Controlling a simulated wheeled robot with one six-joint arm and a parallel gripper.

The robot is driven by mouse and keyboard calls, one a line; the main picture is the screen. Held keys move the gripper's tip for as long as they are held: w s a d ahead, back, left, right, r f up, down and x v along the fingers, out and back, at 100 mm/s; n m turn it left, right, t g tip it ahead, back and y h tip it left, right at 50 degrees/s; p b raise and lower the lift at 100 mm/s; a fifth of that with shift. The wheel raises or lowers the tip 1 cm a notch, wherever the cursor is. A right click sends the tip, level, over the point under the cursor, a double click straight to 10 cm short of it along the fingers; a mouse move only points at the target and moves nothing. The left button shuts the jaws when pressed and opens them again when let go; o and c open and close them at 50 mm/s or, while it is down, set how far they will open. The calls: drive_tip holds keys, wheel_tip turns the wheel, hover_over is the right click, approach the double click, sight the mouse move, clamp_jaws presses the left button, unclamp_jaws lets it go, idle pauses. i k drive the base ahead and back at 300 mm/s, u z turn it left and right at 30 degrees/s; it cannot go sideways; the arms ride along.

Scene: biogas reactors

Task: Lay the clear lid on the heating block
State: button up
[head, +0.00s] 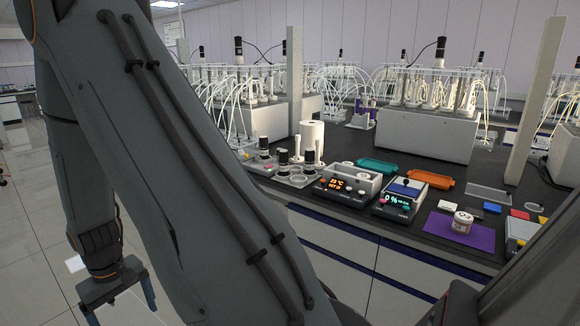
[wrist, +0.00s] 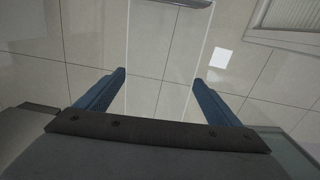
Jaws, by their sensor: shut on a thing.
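My gripper (head: 118,300) hangs low at the left in the head view, over the floor and well apart from the bench. In the wrist view its two blue fingers (wrist: 160,90) stand apart, shut on the clear lid (wrist: 165,45). The lid is see-through; mainly its pale side edges show, with floor tiles behind it. I cannot make it out in the head view. The heating block (head: 345,187), a grey unit with an orange temperature display, stands near the bench's front edge. Part of its top looks open.
A unit with a "0 %" display (head: 400,198) stands just right of the block. Behind are a teal tray (head: 376,167) and an orange tray (head: 430,179). Bottles and a paper roll (head: 312,140) stand left.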

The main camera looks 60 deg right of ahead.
sight(353, 172)
drive_tip(key=i, duration=1.35)
drive_tip(key=z, duration=2.55)
